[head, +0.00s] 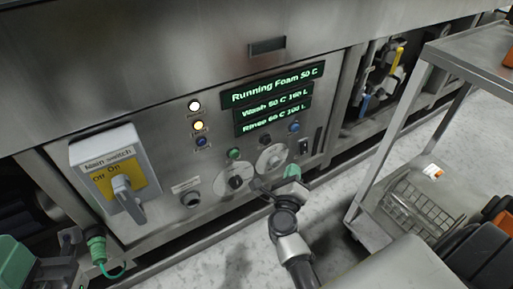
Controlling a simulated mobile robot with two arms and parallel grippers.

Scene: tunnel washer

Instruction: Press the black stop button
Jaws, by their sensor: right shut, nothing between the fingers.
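The control panel shows a small black button (265,139) between a green button (233,154) and a blue button (294,127), below the lit green displays. My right gripper (257,186) is shut and empty. In the picture it lies below the black button, in front of the lower panel near the two round dials. Whether it touches the panel cannot be told. My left gripper (70,240) shows partly at the lower left, away from the buttons; its opening is unclear.
The main switch box (108,162) with its grey handle juts out at the left. Round dials (235,183) sit under the buttons. Displays (272,98) read Running Foam, Wash and Rinse. A metal cart (400,130) with a wire basket (412,208) stands at the right.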

